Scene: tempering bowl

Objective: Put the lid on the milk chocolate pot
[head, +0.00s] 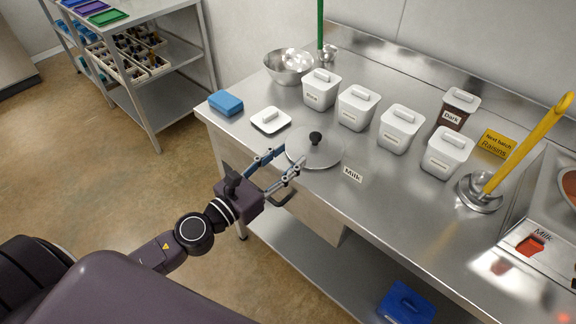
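A round grey metal lid (327,153) with a black knob (315,138) lies on the steel counter near its front edge. A "Milk" card (353,174) is just right of it. My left gripper (291,154) is open and empty at the lid's left side, its fingertips close to the rim; I cannot tell whether they touch it. Most of this pot is out of view. My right gripper is not in view.
Several white lidded tubs (401,130) and a "Dark" tub (456,110) stand behind the lid. A yellow-handled ladle (480,193) stands to the right.

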